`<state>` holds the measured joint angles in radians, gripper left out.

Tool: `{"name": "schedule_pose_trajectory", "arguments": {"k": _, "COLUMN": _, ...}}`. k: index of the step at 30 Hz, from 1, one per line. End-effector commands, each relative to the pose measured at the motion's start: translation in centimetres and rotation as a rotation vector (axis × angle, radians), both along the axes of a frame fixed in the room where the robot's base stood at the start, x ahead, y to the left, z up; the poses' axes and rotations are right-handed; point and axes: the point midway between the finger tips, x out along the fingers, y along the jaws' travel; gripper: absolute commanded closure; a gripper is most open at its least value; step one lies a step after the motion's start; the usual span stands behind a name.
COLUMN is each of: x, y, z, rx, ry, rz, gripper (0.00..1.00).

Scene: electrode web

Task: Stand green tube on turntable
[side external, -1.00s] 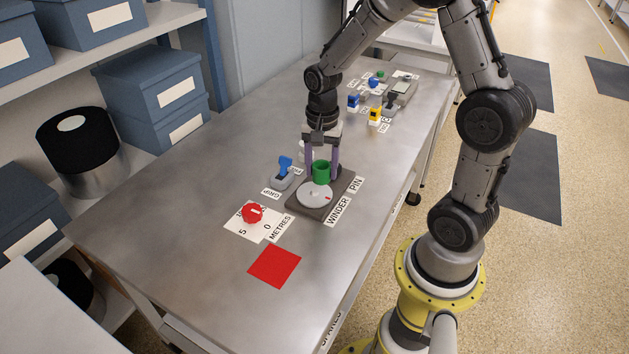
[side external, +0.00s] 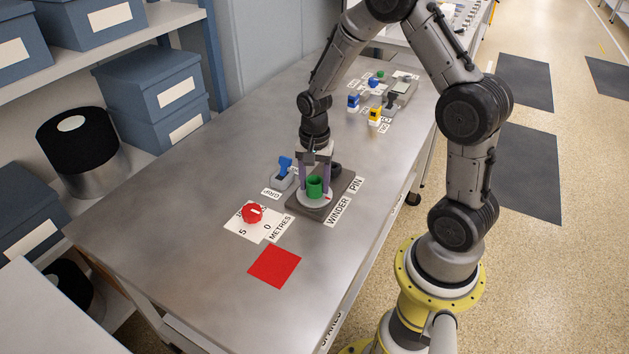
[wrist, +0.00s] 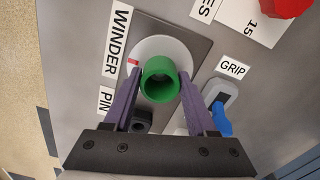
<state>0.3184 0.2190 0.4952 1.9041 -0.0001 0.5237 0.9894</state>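The green tube (side external: 314,187) is upright over the middle of the pale grey turntable disc (side external: 303,201). Its bottom looks at or very near the disc; I cannot tell whether it touches. My gripper (side external: 314,185) points down with its purple fingers on either side of the tube. In the wrist view the fingertips (wrist: 160,74) meet the sides of the green tube (wrist: 160,90), and the turntable (wrist: 150,47) shows around and beyond it. A red mark is on the disc's edge.
The turntable sits on a dark base plate (side external: 342,187) labelled WINDER and PIN, with a dark round post (side external: 335,168) behind. A blue-levered GRIP switch (side external: 285,172) stands left. A red METRES knob (side external: 252,213) and red square (side external: 274,266) lie nearer. Several small devices are farther back.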

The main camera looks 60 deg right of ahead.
Motion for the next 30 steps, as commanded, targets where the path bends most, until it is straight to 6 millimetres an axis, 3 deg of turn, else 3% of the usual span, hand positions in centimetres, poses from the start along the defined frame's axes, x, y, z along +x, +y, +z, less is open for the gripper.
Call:
{"name": "schedule_pose_trajectory", "arguments": {"k": 1, "x": 0.0, "y": 0.0, "z": 0.0, "rx": 0.000, "ry": 0.000, "rz": 0.000, "gripper": 0.36}}
{"name": "schedule_pose_trajectory", "arguments": {"k": 5, "x": 0.0, "y": 0.0, "z": 0.0, "rx": 0.000, "ry": 0.000, "rz": 0.000, "gripper": 0.13}}
{"name": "schedule_pose_trajectory", "arguments": {"k": 17, "x": 0.1, "y": 0.0, "z": 0.8, "rx": -0.001, "ry": -0.003, "rz": 0.000, "gripper": 0.13}}
{"name": "schedule_pose_trajectory", "arguments": {"k": 30, "x": 0.1, "y": 0.0, "z": 9.0, "rx": -0.003, "ry": -0.006, "rz": 0.000, "gripper": 0.13}}
